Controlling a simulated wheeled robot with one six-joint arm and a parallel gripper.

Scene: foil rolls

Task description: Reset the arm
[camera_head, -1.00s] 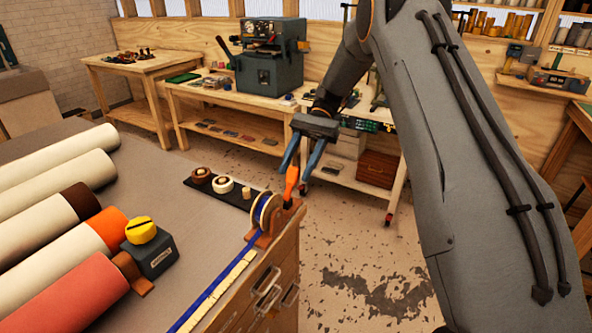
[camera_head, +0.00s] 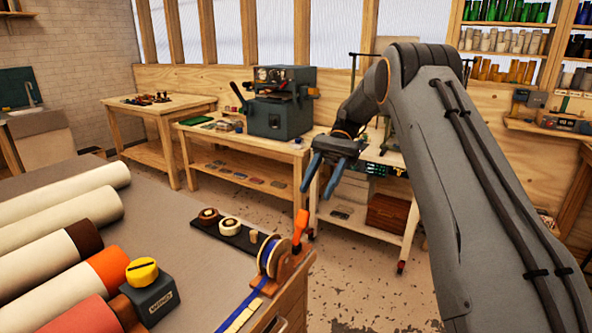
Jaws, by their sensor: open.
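My gripper (camera_head: 322,178) is at the end of my grey arm, right of the picture's middle. Its two blue fingers are apart with nothing between them. In the picture it shows above and to the right of the orange handle (camera_head: 300,226) at the corner of the grey worktop (camera_head: 190,260), apart from it. The wooden dispenser (camera_head: 285,265) by that handle holds a reel of blue ribbon (camera_head: 270,257).
Several rolls (camera_head: 60,215) lie at the worktop's left, beside a dark box with a yellow knob (camera_head: 147,289). A black strip (camera_head: 238,238) carries small spools. Benches with a grey machine (camera_head: 280,103) and a shelf cart (camera_head: 370,226) stand behind. Bare floor (camera_head: 350,285) lies between.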

